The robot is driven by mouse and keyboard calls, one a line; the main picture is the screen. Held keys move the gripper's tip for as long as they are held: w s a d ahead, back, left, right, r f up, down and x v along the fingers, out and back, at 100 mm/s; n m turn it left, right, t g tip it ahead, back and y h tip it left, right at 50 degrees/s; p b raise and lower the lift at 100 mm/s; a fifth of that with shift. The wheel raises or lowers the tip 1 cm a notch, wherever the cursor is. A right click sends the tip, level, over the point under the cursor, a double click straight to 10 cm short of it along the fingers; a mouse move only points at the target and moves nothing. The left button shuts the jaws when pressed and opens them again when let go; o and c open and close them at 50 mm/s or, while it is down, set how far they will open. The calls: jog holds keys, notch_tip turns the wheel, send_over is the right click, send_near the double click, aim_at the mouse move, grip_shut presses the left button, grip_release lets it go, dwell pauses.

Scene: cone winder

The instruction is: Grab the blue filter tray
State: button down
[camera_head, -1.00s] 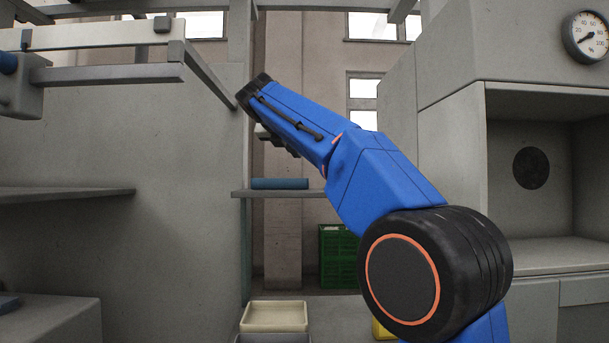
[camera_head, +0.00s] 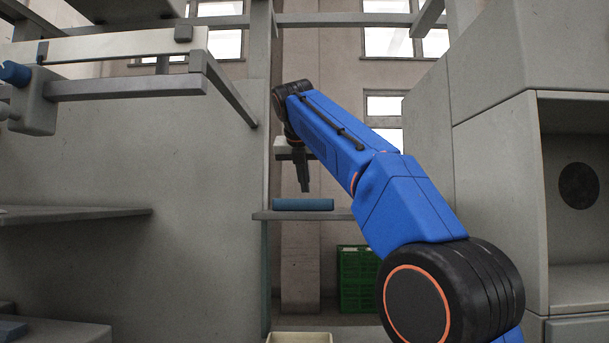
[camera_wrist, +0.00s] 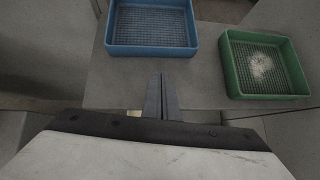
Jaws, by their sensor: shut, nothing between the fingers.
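The blue filter tray (camera_head: 303,204) lies on a narrow grey shelf (camera_head: 285,216) in the head view. In the wrist view the blue tray (camera_wrist: 150,50) has a mesh floor and looks empty, its upper edge cut off by the frame. My gripper (camera_head: 305,189) points down just above the tray in the head view.
A green mesh tray (camera_wrist: 240,83) with white residue stands right of the blue tray on the same surface. A green crate (camera_head: 358,275) sits lower down. A grey machine wall (camera_head: 180,190) rises at left, and a grey cabinet (camera_head: 490,150) at right. A pale tray (camera_head: 300,338) shows at the bottom.

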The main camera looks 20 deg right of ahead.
aim_at(304, 204)
jog(key=x, duration=0.3)
jog(key=r+x, duration=0.1)
jog(key=x, duration=0.1)
jog(key=shift+w+d+f, duration=0.15)
jog(key=shift+w+d, duration=0.05)
jog(key=shift+w, duration=0.3)
jog(key=shift+w+d, duration=0.25)
jog(key=shift+w, duration=0.25)
jog(key=shift+w+d, duration=0.2)
jog(key=shift+w, duration=0.3)
